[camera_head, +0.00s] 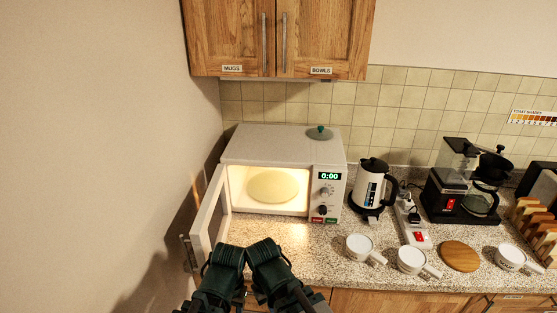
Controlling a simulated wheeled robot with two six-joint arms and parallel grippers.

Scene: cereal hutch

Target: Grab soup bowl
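Several white vessels with handles stand on the counter, and I cannot tell whether they are soup bowls or mugs. One (360,247) is right of the microwave, one (413,261) is beside it, and one (511,257) is past a round wooden board. My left gripper (222,265) and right gripper (268,260) are side by side at the bottom, in front of the open microwave and apart from the white vessels. Their fingers cannot be made out.
The microwave (285,144) has its door (209,213) open to the left and a lit, bare turntable (273,186). A green-knobbed lid (319,133) lies on top. A kettle (370,190), power strip (414,231), coffee maker (448,190) and wooden board (460,256) crowd the right. Cupboards (235,38) labelled MUGS and BOWLS are shut.

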